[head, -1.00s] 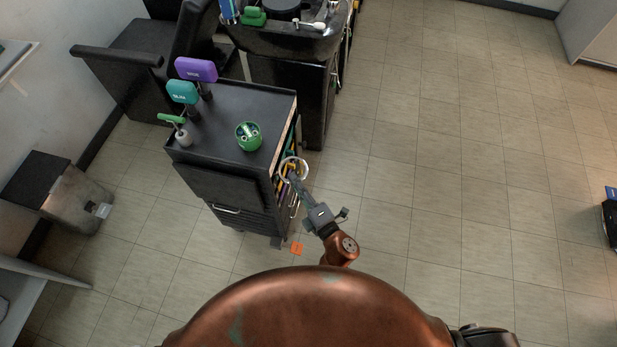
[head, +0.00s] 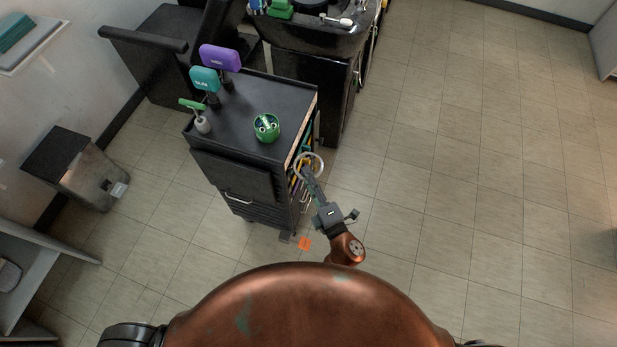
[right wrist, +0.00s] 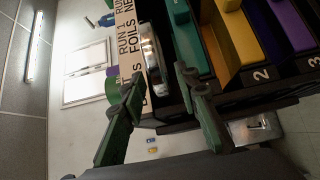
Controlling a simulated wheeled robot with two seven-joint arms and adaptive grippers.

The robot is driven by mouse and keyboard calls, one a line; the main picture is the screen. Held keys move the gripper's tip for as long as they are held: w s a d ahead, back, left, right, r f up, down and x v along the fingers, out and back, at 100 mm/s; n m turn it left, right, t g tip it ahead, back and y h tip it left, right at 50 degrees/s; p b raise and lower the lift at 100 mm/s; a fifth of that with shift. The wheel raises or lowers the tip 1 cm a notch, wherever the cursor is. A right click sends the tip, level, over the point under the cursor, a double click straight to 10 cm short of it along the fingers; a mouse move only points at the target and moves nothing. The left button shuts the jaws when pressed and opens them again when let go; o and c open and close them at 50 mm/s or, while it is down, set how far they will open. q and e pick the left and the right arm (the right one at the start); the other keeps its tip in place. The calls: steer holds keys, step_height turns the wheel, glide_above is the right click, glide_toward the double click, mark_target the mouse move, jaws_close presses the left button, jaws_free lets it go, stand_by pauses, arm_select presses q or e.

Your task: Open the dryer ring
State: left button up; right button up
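The dryer ring, a pale ring (head: 321,164), sits at the right side of the black trolley. In the right wrist view a shiny curved band, which looks like this ring (right wrist: 151,60), stands beside the wooden label strip. My right gripper (head: 308,176) reaches up to the ring from below. In the right wrist view its two green fingers stand apart, with the band seen between and beyond the right gripper's tips (right wrist: 158,82). I cannot tell whether they touch it. My left gripper is not in view.
The black trolley (head: 245,100) carries a green cup (head: 266,128) and purple and teal paddles (head: 220,58). Teal, yellow and purple numbered pieces (right wrist: 232,35) fill its side. An orange marker (head: 304,243) lies on the floor. The floor at right is clear.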

steer(key=v, duration=1.2)
